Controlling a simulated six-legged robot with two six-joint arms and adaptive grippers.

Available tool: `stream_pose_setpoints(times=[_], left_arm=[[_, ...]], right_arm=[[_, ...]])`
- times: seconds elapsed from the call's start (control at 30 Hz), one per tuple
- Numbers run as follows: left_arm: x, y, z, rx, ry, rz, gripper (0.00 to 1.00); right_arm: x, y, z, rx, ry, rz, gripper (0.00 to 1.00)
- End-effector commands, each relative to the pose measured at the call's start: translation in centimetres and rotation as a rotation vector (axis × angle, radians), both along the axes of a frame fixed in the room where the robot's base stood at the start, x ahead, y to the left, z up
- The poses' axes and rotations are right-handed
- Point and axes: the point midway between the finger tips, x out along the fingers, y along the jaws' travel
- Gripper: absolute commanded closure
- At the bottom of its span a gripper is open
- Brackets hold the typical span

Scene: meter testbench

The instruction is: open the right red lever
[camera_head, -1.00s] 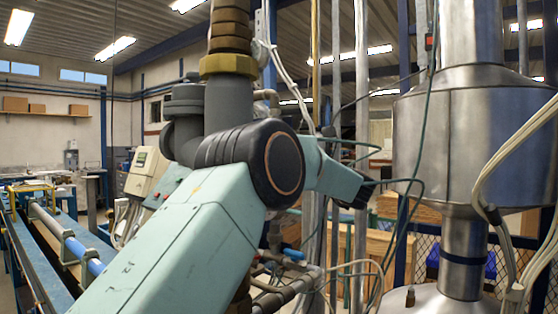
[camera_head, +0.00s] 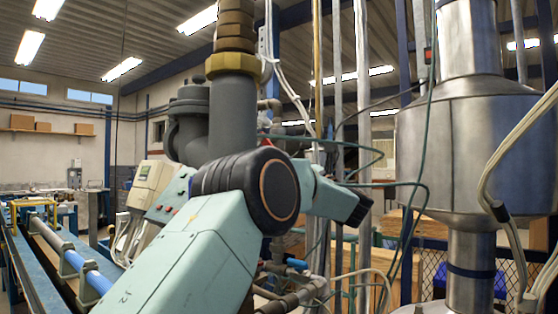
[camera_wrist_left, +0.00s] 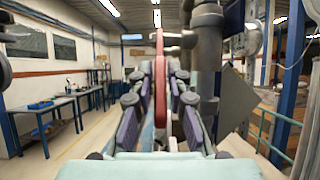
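A red lever (camera_wrist_left: 161,85), seen nearly edge-on as a thin upright strip, stands in the middle of the left wrist view. My left gripper (camera_wrist_left: 163,88) has its two dark-padded fingers on either side of it. Gaps show between the lever and both fingers, so the gripper looks open around it. Whether the tips touch it farther in is hard to tell. My right gripper is in neither view.
A thick grey pipe with a brass collar (camera_head: 234,64) rises behind my arm. A control box with buttons (camera_head: 171,194) is left of it. A steel tank (camera_head: 465,150) and hanging cables are at right. Work tables (camera_wrist_left: 52,110) stand far left in the wrist view, beside open floor.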

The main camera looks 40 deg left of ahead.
Motion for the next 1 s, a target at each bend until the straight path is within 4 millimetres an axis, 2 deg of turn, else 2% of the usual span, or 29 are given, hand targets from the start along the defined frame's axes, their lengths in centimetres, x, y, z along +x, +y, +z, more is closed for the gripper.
stream_pose_setpoints(times=[0.03, 0.17, 0.53, 0.67, 1.0], left_arm=[[0.0, 0.0, -0.1, -0.001, 0.001, 0.000, 0.76], [0.0, 0.0, -0.2, -0.002, 0.002, 0.001, 0.66], [0.1, -0.4, -0.6, -0.005, 0.005, 0.001, 0.66], [0.4, -2.1, -1.4, -0.003, 0.005, -0.002, 0.66], [1.0, -8.1, -4.6, -0.002, 0.005, -0.002, 0.66]], right_arm=[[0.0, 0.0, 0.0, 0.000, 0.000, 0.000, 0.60], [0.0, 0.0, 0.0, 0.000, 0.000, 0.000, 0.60], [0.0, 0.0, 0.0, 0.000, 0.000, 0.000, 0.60], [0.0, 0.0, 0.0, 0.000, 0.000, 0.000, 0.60], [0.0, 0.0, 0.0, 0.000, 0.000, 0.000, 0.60]])
